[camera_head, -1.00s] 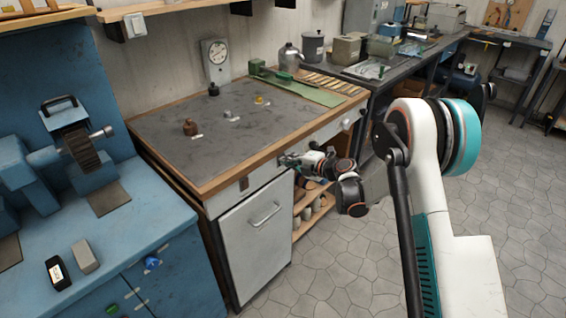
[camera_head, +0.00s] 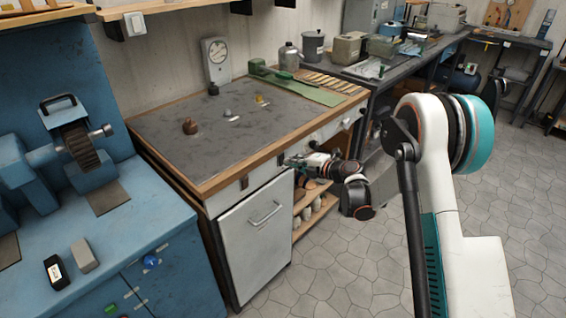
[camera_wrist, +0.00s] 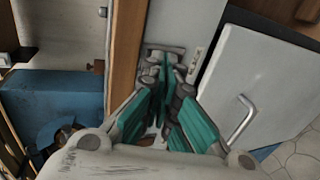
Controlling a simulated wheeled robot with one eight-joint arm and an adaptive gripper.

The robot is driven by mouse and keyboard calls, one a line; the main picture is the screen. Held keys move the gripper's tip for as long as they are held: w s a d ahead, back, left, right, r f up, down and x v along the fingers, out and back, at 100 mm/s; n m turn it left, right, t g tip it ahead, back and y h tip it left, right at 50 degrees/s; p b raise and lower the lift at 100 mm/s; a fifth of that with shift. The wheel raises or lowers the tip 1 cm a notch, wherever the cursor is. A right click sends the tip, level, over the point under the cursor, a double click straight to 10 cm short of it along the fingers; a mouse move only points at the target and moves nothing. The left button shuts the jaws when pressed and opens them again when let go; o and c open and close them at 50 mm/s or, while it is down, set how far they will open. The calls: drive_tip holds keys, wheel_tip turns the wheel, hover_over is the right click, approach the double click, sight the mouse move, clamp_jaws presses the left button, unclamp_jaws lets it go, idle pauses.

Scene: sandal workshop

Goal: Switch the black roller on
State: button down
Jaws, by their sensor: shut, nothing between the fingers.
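A dark ribbed roller (camera_head: 80,146) sits on the blue machine (camera_head: 150,215) at the left in the head view. A blue knob (camera_head: 151,261) and a green knob (camera_head: 111,308) are on the machine's front face. I cannot tell from the picture which one belongs to the roller. My gripper (camera_head: 286,160) is in front of the neighbouring bench's drawer front, well to the right of the machine. In the wrist view my gripper (camera_wrist: 166,66) is shut and empty, its teal fingers together near a grey drawer handle (camera_wrist: 168,47). Contact with the handle cannot be told.
The grey-topped bench (camera_head: 165,124) with a wooden edge stands between my gripper and the machine. Its white cabinet door (camera_head: 255,250) has a bar handle. Small weights and a dial scale (camera_head: 215,62) are on top. The stone floor (camera_head: 340,270) in front is clear.

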drive_tip(key=s+d, duration=0.1)
drive_tip(key=d, duration=0.1)
drive_tip(key=s+d+b, duration=0.1)
drive_tip(key=s+d, duration=0.1)
drive_tip(key=shift+s+d, duration=0.1)
drive_tip(key=shift+s, duration=0.05)
